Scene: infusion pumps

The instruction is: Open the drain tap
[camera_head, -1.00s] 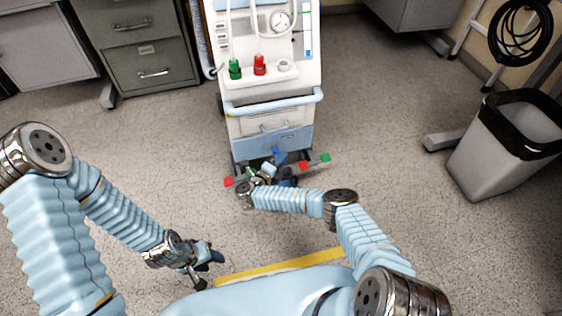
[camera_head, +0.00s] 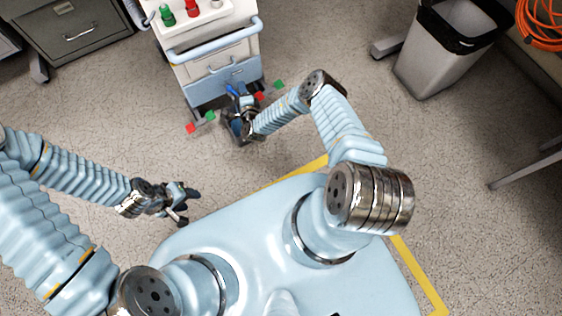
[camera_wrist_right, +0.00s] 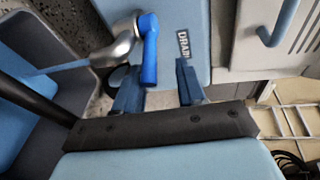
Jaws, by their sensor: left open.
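The drain tap shows in the right wrist view as a blue lever handle (camera_wrist_right: 149,50) on a rounded metal body (camera_wrist_right: 117,47). It is beside a label reading DRAIN (camera_wrist_right: 183,45) on the blue panel. My right gripper (camera_wrist_right: 160,72) is open there, and the lever's lower end appears between its fingertips; I cannot tell whether they touch. In the head view my right gripper (camera_head: 240,112) is low at the front of the machine (camera_head: 212,65) and largely hides the tap. My left gripper (camera_head: 186,203) is open and empty above the floor, away from the machine.
Red and green markers (camera_head: 191,128) stick out low around the machine's front. A light blue rail (camera_head: 210,42) crosses above. A grey bin (camera_head: 440,55) stands at the right and a cabinet (camera_head: 75,30) at the back left.

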